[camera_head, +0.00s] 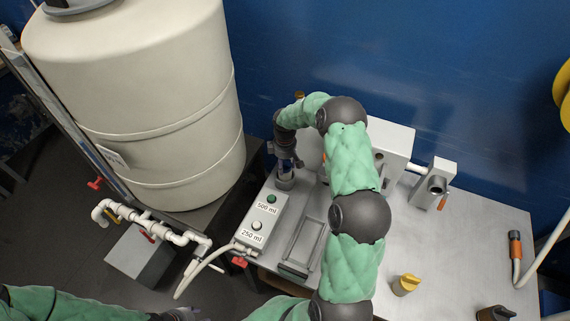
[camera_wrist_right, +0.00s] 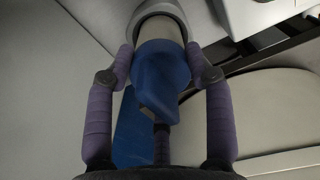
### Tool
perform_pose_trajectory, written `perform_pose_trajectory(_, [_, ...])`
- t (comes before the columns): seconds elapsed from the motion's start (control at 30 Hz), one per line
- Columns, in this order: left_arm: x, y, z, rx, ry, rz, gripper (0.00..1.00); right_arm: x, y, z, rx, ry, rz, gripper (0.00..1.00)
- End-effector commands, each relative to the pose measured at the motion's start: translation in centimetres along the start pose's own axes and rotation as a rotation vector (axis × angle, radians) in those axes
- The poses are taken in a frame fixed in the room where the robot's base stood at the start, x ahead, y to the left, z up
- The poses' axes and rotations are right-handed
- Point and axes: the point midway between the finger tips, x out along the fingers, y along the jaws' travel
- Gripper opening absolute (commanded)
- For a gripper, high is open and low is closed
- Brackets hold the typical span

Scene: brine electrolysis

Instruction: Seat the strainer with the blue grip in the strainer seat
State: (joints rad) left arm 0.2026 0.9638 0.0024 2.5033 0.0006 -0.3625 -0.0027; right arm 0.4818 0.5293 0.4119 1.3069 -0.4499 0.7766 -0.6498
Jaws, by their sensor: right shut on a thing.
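The strainer with the blue grip (camera_wrist_right: 160,75) is between the fingers of my right gripper (camera_wrist_right: 162,72) in the right wrist view. The gripper is shut on the blue grip. The strainer's pale cylindrical part (camera_wrist_right: 160,28) is at a round grey collar (camera_wrist_right: 183,10), which looks like the strainer seat; how deep it sits is hidden. In the head view my right gripper (camera_head: 285,152) points down above a grey round fitting (camera_head: 284,183) behind the button box. At the bottom left, only a dark end of my left arm (camera_head: 180,314) shows; its fingers cannot be made out.
The button box (camera_head: 262,226) is marked 500 ml and 250 ml. A large cream tank (camera_head: 150,100) stands at left, with white piping (camera_head: 150,225) below. A yellow-topped piece (camera_head: 406,284) and an orange-gripped hose (camera_head: 515,245) are at right. The bench's (camera_head: 460,245) right middle is clear.

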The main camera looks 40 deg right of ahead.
Motion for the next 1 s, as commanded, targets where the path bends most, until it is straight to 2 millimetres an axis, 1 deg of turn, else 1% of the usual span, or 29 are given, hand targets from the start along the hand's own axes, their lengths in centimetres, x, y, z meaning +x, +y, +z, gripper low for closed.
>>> perform_pose_trajectory(0.37, [0.1, 0.0, 0.0, 0.0, 0.0, 0.0, 0.4, 0.0, 0.0, 0.0, 0.0, 0.001, 0.001, 0.13])
perform_pose_trajectory(1.0, [0.8, -0.3, 0.0, 0.0, 0.0, 0.0, 0.4, 1.2, 0.0, 0.0, 0.0, 0.001, 0.001, 0.13])
